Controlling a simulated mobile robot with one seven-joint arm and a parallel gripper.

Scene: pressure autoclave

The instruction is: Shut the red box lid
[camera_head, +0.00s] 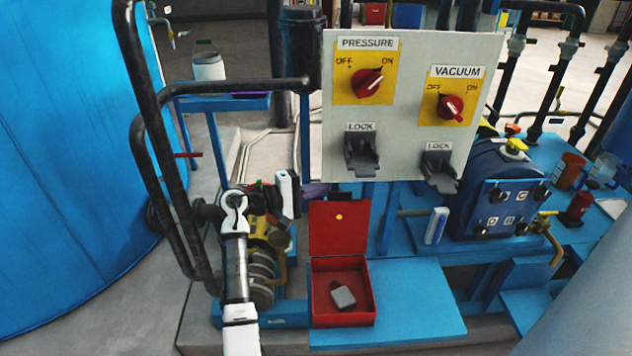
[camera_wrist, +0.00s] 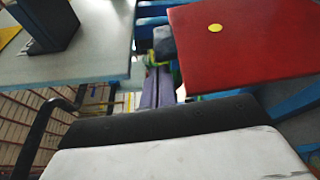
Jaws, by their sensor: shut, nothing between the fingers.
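The red box (camera_head: 343,318) sits on the blue platform in the head view. Its lid (camera_head: 338,228) stands open and upright at the back edge, with a yellow dot near its top. A grey padlock-like piece (camera_head: 342,296) lies inside the box. My gripper (camera_head: 293,197) is shut and empty, left of the lid's upper part and apart from it as far as I can tell. In the wrist view the lid (camera_wrist: 245,45) fills the upper right, beyond the white and black gripper body; the fingertips are not clear there.
A grey panel (camera_head: 410,60) with PRESSURE and VACUUM knobs and two lock latches hangs above and behind the box. A pump (camera_head: 262,275) stands left of the box under my arm. Black pipes rise at left. The blue platform (camera_head: 420,305) right of the box is clear.

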